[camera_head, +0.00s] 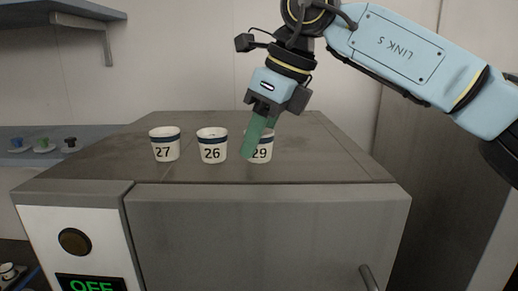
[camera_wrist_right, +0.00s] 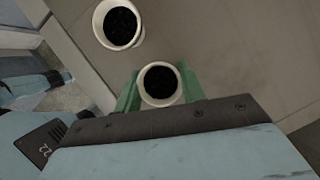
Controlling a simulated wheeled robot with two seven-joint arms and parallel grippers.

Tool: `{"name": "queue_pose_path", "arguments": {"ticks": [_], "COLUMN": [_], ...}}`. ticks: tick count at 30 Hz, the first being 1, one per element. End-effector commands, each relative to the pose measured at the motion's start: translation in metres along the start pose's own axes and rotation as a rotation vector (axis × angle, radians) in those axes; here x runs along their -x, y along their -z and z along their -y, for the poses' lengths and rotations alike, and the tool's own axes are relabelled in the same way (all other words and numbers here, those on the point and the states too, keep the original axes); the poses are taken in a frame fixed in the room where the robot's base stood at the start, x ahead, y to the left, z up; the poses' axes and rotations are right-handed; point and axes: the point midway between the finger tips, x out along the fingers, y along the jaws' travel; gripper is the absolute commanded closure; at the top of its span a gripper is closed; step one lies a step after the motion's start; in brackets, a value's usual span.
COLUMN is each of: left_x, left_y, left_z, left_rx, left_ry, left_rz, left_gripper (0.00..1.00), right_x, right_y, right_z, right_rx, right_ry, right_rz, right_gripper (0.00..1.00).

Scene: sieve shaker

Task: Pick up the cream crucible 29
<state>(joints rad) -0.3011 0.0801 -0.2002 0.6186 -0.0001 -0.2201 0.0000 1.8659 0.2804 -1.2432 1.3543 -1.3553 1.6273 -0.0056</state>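The cream crucible 29 (camera_head: 262,153) has a dark blue band and stands upright on the grey top of a cabinet, at the right end of a row of three. My right gripper (camera_head: 258,135) points down at it, and a green finger covers part of its front. In the right wrist view, crucible 29 (camera_wrist_right: 160,84) shows dark contents and sits between the two green fingers (camera_wrist_right: 160,92). The fingers are close to its sides; whether they press on it I cannot tell. My left gripper is not in view.
Crucible 26 (camera_head: 212,145) stands just left of 29, and crucible 27 (camera_head: 164,144) is further left. The cabinet (camera_head: 260,240) has a round knob (camera_head: 74,241), a green OFF display (camera_head: 92,285) and a handle (camera_head: 369,277). The top right of 29 is clear.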

Motion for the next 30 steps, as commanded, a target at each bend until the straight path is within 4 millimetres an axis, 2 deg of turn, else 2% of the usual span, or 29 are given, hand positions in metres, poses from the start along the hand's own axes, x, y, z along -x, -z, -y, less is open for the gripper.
{"name": "queue_pose_path", "arguments": {"ticks": [1,3,11,14,24,30], "left_x": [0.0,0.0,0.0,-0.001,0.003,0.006], "left_y": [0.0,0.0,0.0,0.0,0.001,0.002], "left_z": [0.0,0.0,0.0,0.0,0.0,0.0], "left_rx": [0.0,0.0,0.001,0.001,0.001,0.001], "left_ry": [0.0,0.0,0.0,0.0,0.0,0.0], "left_rz": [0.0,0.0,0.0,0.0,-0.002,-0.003], "left_gripper": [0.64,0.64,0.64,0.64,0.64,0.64], "right_x": [0.0,0.001,0.004,0.015,0.075,0.091], "right_y": [0.0,0.0,-0.002,-0.007,-0.032,-0.038], "right_z": [0.0,0.0,0.0,0.0,0.0,0.0], "right_rx": [0.0,0.0,0.001,0.001,-0.001,0.0], "right_ry": [0.0,0.0,0.001,0.002,0.0,0.0], "right_rz": [0.0,0.001,0.001,0.002,0.002,0.0], "right_gripper": [0.76,0.84,0.84,0.84,0.84,0.84]}}
